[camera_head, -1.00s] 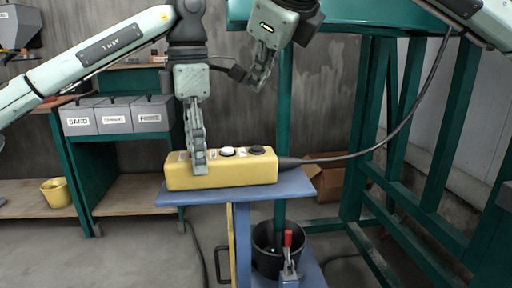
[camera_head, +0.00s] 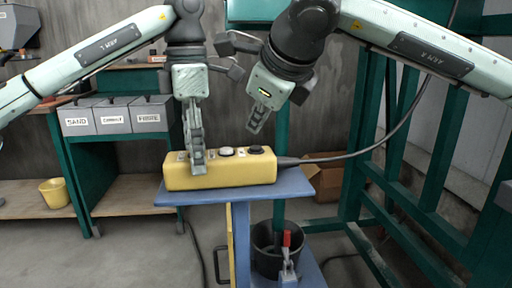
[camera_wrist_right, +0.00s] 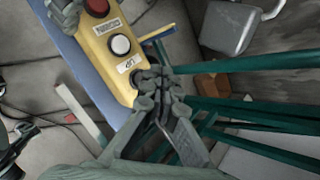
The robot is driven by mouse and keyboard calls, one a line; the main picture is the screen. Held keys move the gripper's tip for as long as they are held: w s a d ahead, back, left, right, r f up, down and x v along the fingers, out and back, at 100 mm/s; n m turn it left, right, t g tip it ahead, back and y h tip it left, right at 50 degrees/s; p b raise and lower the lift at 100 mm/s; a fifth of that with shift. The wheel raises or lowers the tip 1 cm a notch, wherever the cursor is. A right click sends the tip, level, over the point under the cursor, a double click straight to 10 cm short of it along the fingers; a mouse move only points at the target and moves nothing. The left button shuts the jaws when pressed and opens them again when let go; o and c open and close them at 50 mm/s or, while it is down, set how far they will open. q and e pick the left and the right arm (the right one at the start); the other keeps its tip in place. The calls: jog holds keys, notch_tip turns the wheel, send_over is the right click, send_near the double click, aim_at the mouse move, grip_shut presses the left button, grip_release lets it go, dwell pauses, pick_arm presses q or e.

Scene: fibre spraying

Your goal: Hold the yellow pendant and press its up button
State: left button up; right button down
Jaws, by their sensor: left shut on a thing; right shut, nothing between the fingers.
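The yellow pendant (camera_head: 225,177) lies on a blue stand, buttons facing up. My left gripper (camera_head: 197,168) is shut on its left part. The pendant's white button (camera_head: 227,151) and black button (camera_head: 256,149) show in the head view. In the right wrist view, a label reading UP (camera_wrist_right: 128,64) sits between the white button (camera_wrist_right: 120,45) and the black button, which the fingers partly hide. A red button (camera_wrist_right: 98,7) is at the top. My right gripper (camera_head: 254,128) is shut and empty, just above the black button; contact cannot be told.
A black cable (camera_head: 340,158) runs from the pendant's right end up to the right. The blue stand (camera_head: 295,187) has bare space around the pendant. A dark bucket (camera_head: 270,255) stands below. A green frame (camera_head: 350,120) rises behind on the right.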

aim_at(256, 149)
jog(key=shift+f, duration=0.7)
dwell(1.0)
jog(key=shift+f, duration=0.45)
